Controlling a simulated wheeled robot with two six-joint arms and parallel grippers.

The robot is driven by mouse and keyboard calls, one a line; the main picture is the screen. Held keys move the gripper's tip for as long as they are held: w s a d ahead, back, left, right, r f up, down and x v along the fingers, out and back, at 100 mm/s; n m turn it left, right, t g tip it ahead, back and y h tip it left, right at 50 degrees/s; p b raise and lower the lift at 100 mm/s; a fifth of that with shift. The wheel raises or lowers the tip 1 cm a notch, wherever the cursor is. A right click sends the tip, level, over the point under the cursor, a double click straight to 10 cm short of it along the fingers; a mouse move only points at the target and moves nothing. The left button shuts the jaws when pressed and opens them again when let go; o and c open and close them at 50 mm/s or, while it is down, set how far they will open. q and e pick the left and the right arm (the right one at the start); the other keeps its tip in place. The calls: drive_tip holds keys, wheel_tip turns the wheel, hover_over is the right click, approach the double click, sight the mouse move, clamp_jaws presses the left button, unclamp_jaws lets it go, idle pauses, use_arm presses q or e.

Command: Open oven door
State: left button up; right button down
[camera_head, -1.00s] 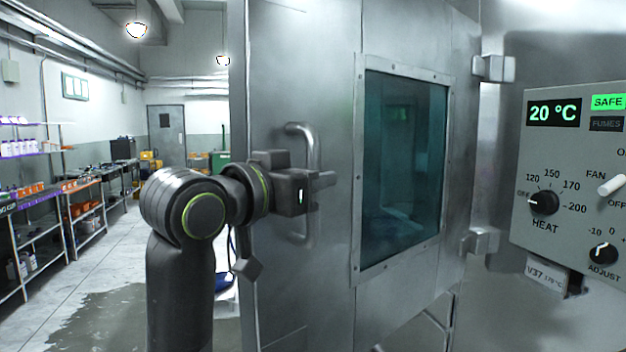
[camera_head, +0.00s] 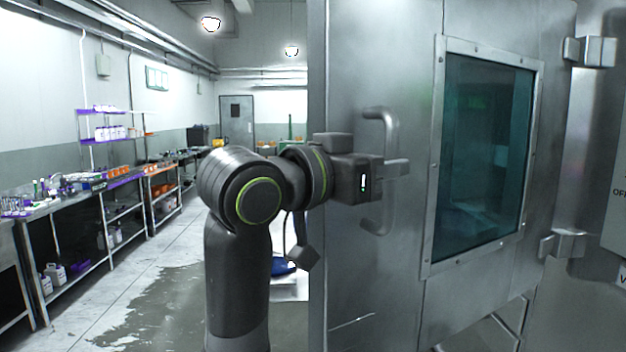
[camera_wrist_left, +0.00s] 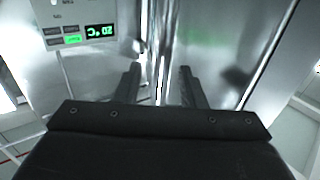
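The oven door (camera_head: 375,285) is a tall steel panel with a dark teal window (camera_head: 485,150) and hinges on its right. It seems to stand at an angle, its free left edge nearer me with the room behind it; how far it is open is hard to tell. Its handle (camera_head: 387,128) is an upright bar near that edge. My left gripper (camera_head: 398,167) is at the middle of the handle. In the left wrist view its fingers (camera_wrist_left: 160,85) are spread apart with a bright bar, likely the handle, between them. My right gripper is in neither view.
A control panel (camera_head: 616,190) is cut off at the right edge, beside the hinges (camera_head: 590,51). Metal benches and shelves (camera_head: 115,185) with bottles and orange bins line the left wall. The floor (camera_head: 150,285) between them and the door is wet in places but clear.

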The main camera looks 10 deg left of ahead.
use_arm(q)
drive_tip(key=b+v, duration=0.2)
drive_tip(key=v, duration=1.2)
drive_tip(key=shift+a, duration=0.15)
drive_tip(key=shift+s, duration=0.1)
